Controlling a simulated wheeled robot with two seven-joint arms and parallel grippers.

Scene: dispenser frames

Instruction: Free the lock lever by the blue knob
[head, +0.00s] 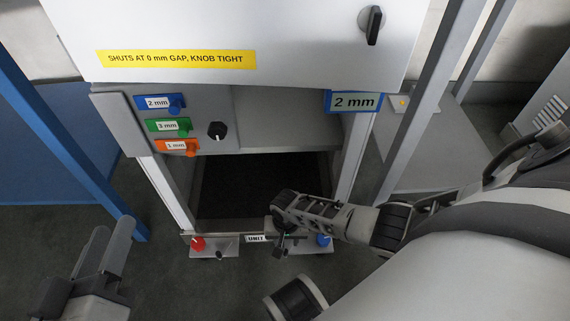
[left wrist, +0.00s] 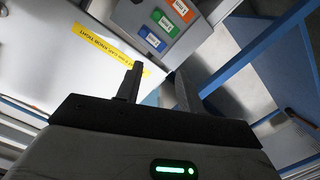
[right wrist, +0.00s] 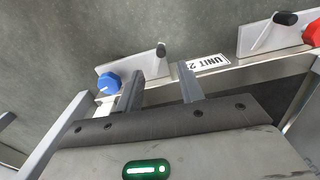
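The blue knob (head: 322,240) sits at the right end of the unit's bottom bar; it also shows in the right wrist view (right wrist: 108,82). Beside it is a white plate with a lever ending in a black tip (right wrist: 161,49). My right gripper (head: 281,243) is over this lever and partly hides it in the head view. In the right wrist view my right gripper (right wrist: 160,73) is open, with the black tip in line with the gap between its fingers and nothing clamped. My left gripper (head: 108,243) is open and empty at the lower left; its fingers also show in the left wrist view (left wrist: 158,80).
A red knob (head: 198,243) and another black-tipped lever (head: 221,256) are at the bar's left end. A "UNIT" label (head: 256,239) is between. Above are coloured mm tags, a black knob (head: 217,130) and a blue-framed 2 mm sign (head: 353,102). A blue post (head: 75,150) stands left.

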